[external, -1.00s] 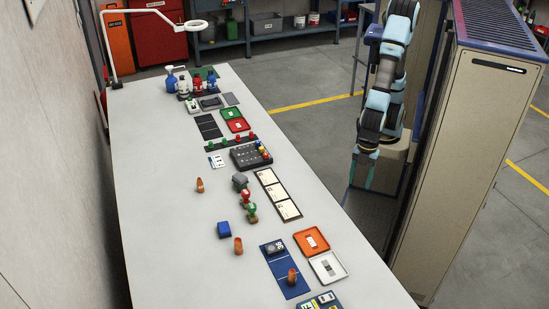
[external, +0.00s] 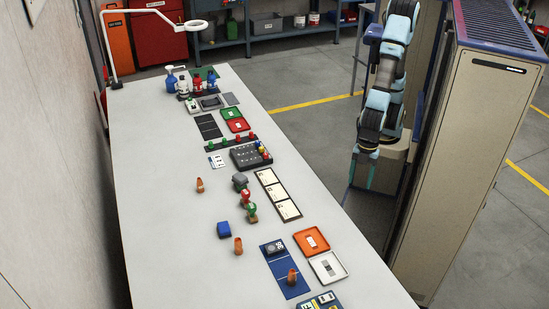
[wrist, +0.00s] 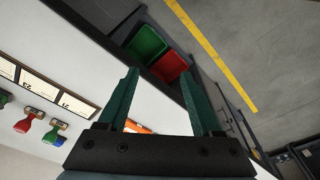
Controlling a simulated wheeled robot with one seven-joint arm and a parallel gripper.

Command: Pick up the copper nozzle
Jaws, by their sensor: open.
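Several copper-coloured nozzle-like pieces stand on the white table in the external view: one near the middle left (external: 200,186), one closer to the camera (external: 238,246), and one on a blue mat (external: 291,277). I cannot tell which is the task's copper nozzle. My gripper (external: 362,174) hangs off the right side of the table, well away from all of them. In the wrist view my gripper (wrist: 160,76) has its two teal fingers wide apart with nothing between them. No copper piece is recognisable in the wrist view.
A beige cabinet (external: 470,150) stands right of my arm. The table's left side is mostly clear.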

